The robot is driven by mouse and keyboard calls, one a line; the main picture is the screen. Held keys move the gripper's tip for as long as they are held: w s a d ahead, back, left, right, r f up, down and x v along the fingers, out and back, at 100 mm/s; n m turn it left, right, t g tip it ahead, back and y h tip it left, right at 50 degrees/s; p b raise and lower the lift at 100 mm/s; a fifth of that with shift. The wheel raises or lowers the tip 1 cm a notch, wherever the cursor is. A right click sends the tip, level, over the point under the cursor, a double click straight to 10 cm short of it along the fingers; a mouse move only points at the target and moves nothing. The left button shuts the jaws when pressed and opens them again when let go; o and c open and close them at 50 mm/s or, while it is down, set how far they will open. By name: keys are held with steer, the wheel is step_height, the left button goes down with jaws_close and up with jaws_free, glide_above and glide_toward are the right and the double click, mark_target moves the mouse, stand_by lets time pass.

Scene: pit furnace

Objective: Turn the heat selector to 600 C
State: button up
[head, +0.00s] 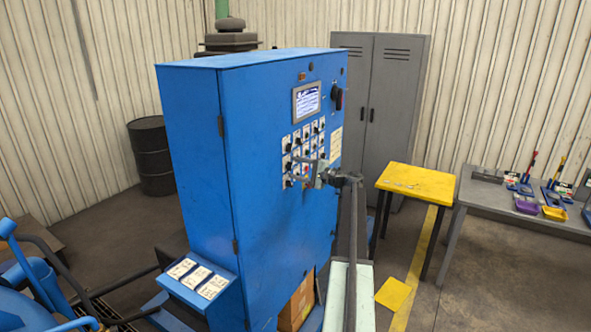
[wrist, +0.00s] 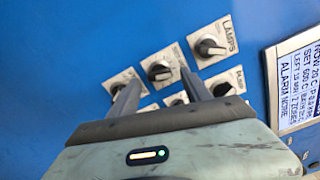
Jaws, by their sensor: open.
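The control panel (head: 310,100) is the front face of a blue cabinet and carries rows of black knobs on pale label plates. My gripper (head: 312,170) is at the lower knobs in the head view. In the wrist view my gripper (wrist: 157,78) is open, its two fingers pointing at the panel. A black knob (wrist: 158,70) shows between and just beyond the fingertips; its label is unreadable, and I cannot tell whether the fingers touch it. Another knob (wrist: 210,45) is labelled LAMPS. I cannot tell which knob is the heat selector. Lower knobs are partly hidden by the fingers.
A yellow table (head: 415,180), grey lockers (head: 385,100) and a grey workbench (head: 480,192) stand to the right.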

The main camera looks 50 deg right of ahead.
steer(key=v, duration=0.7)
steer(key=shift+s, duration=0.15)
steer(key=shift+f, duration=0.1)
